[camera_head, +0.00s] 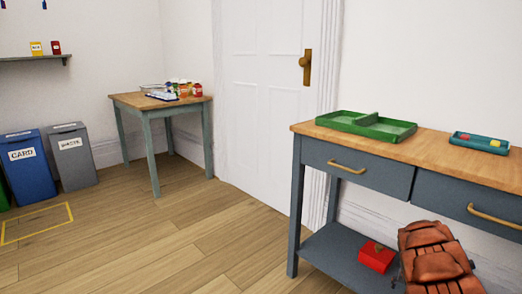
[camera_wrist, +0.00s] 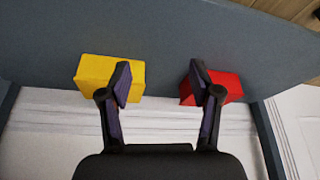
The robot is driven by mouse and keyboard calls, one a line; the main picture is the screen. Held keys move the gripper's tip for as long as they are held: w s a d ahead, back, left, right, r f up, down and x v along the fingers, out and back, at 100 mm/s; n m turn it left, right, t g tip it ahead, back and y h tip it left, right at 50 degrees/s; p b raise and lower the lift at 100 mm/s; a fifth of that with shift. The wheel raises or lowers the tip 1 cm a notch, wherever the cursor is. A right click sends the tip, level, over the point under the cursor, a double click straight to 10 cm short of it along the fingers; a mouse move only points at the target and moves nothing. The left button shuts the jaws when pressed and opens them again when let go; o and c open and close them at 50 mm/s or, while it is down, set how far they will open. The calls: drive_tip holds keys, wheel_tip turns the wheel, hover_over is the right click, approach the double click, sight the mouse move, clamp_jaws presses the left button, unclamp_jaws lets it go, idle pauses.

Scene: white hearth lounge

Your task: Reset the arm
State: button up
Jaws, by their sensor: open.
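My gripper (camera_wrist: 160,80) is open in the wrist view, with nothing between its two dark fingers. Past the left finger is a yellow box (camera_wrist: 95,72). Past the right finger is a red box (camera_wrist: 228,86). Both sit against a grey-blue shelf surface (camera_wrist: 160,35), and the fingers cover part of each. The wrist picture looks upside down. In the head view the red box (camera_head: 376,257) stands on the lower shelf (camera_head: 330,252) of the console table (camera_head: 300,180). The yellow box cannot be made out there, nor can my gripper.
A green tray (camera_head: 345,121) and a teal tray (camera_head: 470,144) lie on the tabletop. A small table (camera_head: 130,101) and bins (camera_head: 35,170) stand left. The middle floor is clear.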

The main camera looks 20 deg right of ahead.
drive_tip(key=w+a+r+n+p, duration=0.1)
drive_tip(key=a+r+p, duration=0.3)
drive_tip(key=r, duration=0.5)
drive_tip(key=w+a+r+g+p, duration=0.1)
drive_tip(key=a+r+p, duration=0.3)
drive_tip(key=r, duration=0.5)
drive_tip(key=a+r+n+p, duration=0.1)
drive_tip(key=a+r+p, duration=0.35)
drive_tip(key=r, duration=0.45)
drive_tip(key=s+a+r+n+g+y+p, duration=0.1)
drive_tip(key=s+a+r+p, duration=0.1)
drive_tip(key=a+r+p, duration=1.2)
drive_tip(key=s+a+r+n+g+y+p, duration=0.1)
drive_tip(key=s+a+r+n+p, duration=0.3)
drive_tip(key=s+a+r+p, duration=0.3)
drive_tip(key=s+a+r+n+g+y+p, duration=0.1)
drive_tip(key=s+a+r+n+p, duration=0.3)
drive_tip(key=s+a+r, duration=1.2)
drive_tip(key=a+r+p, duration=0.4)
drive_tip(key=a+r, duration=0.1)
drive_tip(key=a, duration=0.3)
drive_tip(key=shift+r+y, duration=0.2)
drive_tip(key=shift+y, duration=0.1)
drive_tip(key=shift+s, duration=0.1)
drive_tip(key=shift+c, duration=0.3)
